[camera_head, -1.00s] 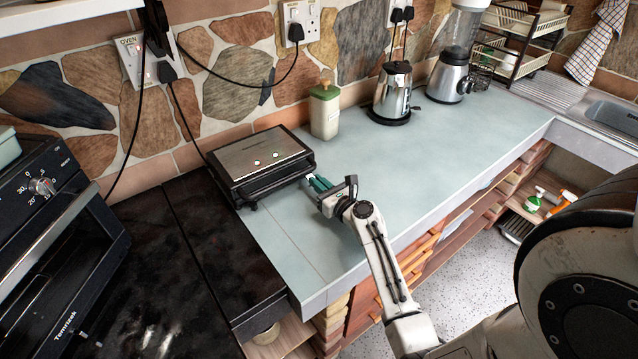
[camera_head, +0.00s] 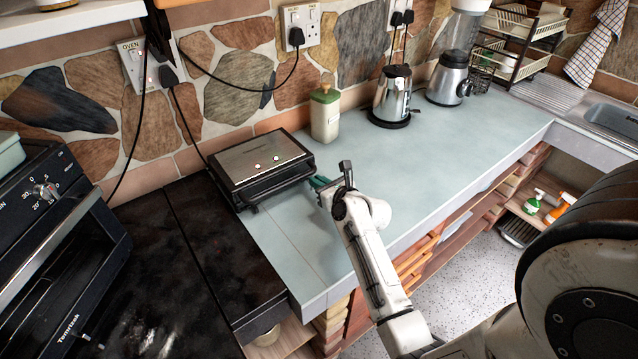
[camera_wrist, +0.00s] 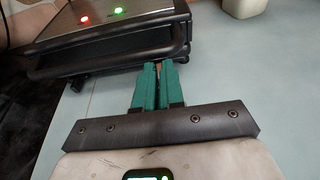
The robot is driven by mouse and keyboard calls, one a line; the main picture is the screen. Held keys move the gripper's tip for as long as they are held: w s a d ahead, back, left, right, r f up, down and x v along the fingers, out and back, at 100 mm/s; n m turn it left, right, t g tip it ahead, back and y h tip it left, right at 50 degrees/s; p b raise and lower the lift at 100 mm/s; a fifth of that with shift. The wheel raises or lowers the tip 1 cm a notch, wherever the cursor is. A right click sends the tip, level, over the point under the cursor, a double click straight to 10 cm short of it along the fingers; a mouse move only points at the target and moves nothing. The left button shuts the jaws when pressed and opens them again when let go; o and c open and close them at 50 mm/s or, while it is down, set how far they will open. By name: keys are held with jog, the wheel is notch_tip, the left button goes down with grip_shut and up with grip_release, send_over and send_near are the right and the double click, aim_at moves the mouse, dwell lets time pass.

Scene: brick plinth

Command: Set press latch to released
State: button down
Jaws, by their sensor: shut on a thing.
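The press (camera_head: 262,165) is a black appliance with a brushed metal lid, standing on the counter against the wall. Its lid is down. One red and one green light show on its top. It also fills the upper left of the wrist view (camera_wrist: 110,22). My gripper (camera_head: 315,182) is at the press's front right corner. In the wrist view, its teal fingers (camera_wrist: 158,68) are nearly together at the press's front edge, shut on a small part between their tips. That part looks like the press latch, but the fingers mostly hide it, so its position cannot be told.
A cream canister (camera_head: 325,113) stands behind and right of the press. A metal kettle (camera_head: 392,95) and a blender (camera_head: 449,78) stand farther right. The oven (camera_head: 50,230) is at the left. The counter (camera_head: 440,145) right of my gripper is clear.

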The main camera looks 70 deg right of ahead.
jog(key=c, duration=1.2)
grip_release()
jog(key=shift+c, duration=0.2)
jog(key=b+v, duration=0.1)
jog(key=v, duration=0.9)
jog(key=shift+s+a, duration=0.25)
jog(key=shift+s, duration=0.05)
jog(key=shift+r, duration=0.1)
